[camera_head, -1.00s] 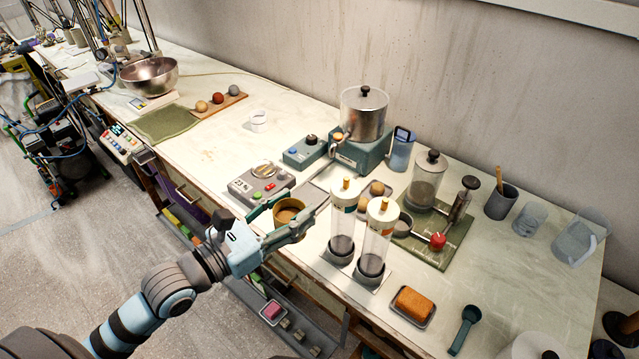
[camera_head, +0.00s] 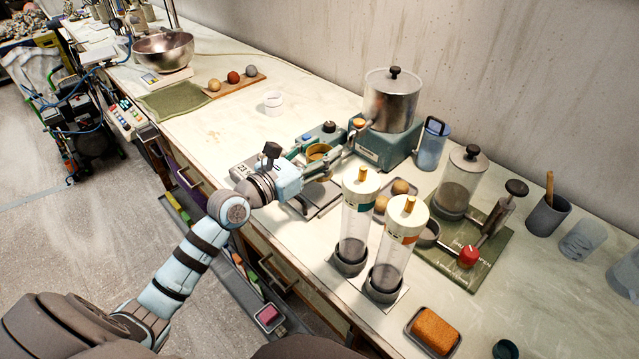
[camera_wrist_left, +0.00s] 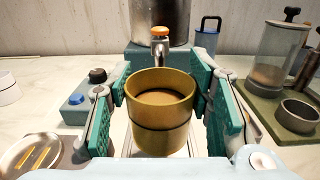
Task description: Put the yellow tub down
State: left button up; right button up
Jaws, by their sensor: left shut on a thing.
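The yellow tub (camera_head: 319,152) is upright between the fingers of my left gripper (camera_head: 326,155), in front of the metal tank (camera_head: 390,103) with a tap. In the left wrist view the tub (camera_wrist_left: 160,113) fills the middle, with a dark band round it and brown contents. The teal fingers stand on both sides of it, shut on it. The tap (camera_wrist_left: 160,45) shows just behind and above its rim. A pale surface shows under the tub; whether the tub touches it I cannot tell. My right gripper is not in view.
Two clear cylinders with white caps (camera_head: 360,185) stand to the right of my gripper. A blue-grey box with a knob (camera_head: 318,136) is close behind on the left. A white cup (camera_head: 273,102) stands farther left, with clear bench (camera_head: 215,125) around it.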

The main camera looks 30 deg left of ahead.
pick_arm(q)
jog(key=f+b, duration=0.3)
jog(key=f, duration=0.2)
jog(key=shift+w+f, duration=0.1)
jog(key=shift+w, duration=0.1)
jog(key=shift+s+f, duration=0.1)
jog(key=shift+s, duration=0.05)
jog(key=shift+s+r, duration=0.1)
jog(key=shift+r, duration=0.1)
jog(key=shift+f, duration=0.1)
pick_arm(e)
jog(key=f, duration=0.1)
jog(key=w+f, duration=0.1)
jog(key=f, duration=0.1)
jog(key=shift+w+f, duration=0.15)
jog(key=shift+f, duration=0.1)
pick_arm(q)
jog(key=o, duration=1.4)
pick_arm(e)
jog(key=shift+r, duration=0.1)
pick_arm(q)
jog(key=p+v, duration=0.2)
jog(key=v, duration=0.9)
jog(key=shift+s+a, duration=0.2)
jog(key=shift+s, duration=0.2)
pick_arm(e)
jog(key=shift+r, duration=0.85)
